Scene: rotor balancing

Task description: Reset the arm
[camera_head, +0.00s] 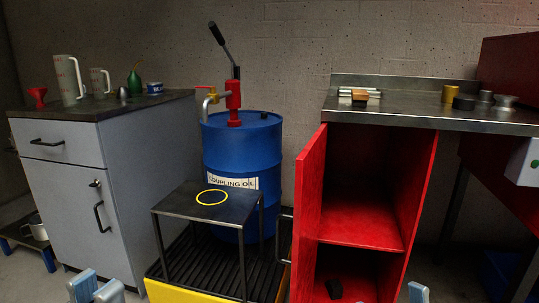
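My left gripper (96,290) shows at the bottom left edge; its two light blue-grey fingertips sit side by side, close together, with nothing seen between them. My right gripper (475,295) shows only at the bottom right edge; one blue-grey fingertip is plain and another pale bit shows at the corner, wide apart. Neither gripper touches anything visible. The rest of both arms is out of view.
A blue oil drum (218,153) with a red hand pump (233,100) stands behind a dark stand (172,204) bearing a yellow ring (212,191). A red cabinet door (309,220) stands open. A grey cabinet (66,215) is at left, a metal worktop (415,106) at right.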

